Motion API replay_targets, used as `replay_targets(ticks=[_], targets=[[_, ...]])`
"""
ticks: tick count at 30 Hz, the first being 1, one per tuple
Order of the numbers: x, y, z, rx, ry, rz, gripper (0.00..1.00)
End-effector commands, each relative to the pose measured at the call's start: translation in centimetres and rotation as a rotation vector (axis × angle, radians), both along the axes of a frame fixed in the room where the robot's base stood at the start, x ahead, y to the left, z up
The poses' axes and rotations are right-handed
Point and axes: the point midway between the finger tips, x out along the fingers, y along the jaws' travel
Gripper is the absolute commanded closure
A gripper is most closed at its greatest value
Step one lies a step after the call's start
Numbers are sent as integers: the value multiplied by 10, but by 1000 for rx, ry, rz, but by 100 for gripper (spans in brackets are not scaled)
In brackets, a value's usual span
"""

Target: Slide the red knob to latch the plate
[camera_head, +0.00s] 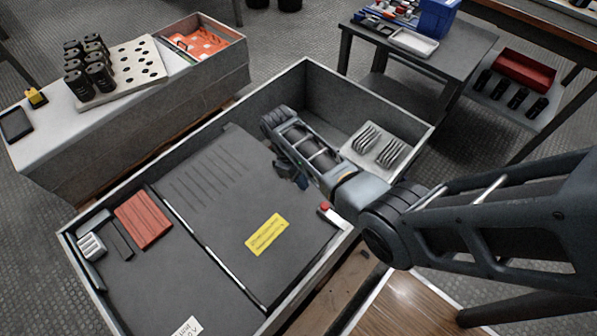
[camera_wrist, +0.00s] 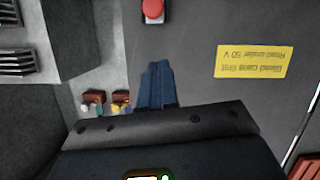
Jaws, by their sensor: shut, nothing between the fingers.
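The red knob (camera_head: 324,207) sits on a small pale mount at the right edge of the dark grey plate (camera_head: 215,175). The plate lies in the large grey box and bears a yellow label (camera_head: 265,234). In the wrist view the knob (camera_wrist: 153,10) shows at the top edge, partly cut off, on its pale mount. My gripper (camera_wrist: 158,66) has its blue fingers together with nothing between them. They point toward the knob, with a visible gap between. In the head view my gripper (camera_head: 303,183) is over the plate's right side, partly hidden by my arm.
Brown terminals with coloured ends (camera_wrist: 120,98) lie left of my fingers in the wrist view. A white finned block (camera_head: 385,148) sits at the box's right. The box's right wall (camera_head: 372,95) rises nearby. A red block (camera_head: 143,219) lies at the left.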

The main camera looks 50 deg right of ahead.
Motion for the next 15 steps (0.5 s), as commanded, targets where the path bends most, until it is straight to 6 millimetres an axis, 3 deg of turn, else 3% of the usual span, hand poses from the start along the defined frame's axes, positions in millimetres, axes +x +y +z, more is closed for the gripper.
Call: replay_targets(ticks=[4, 9, 15], targets=[[-10, -1, -30, 0, 3, 0, 100], [-35, -5, -27, -1, 1, -2, 100], [-46, -7, -29, -1, 0, -1, 100]])
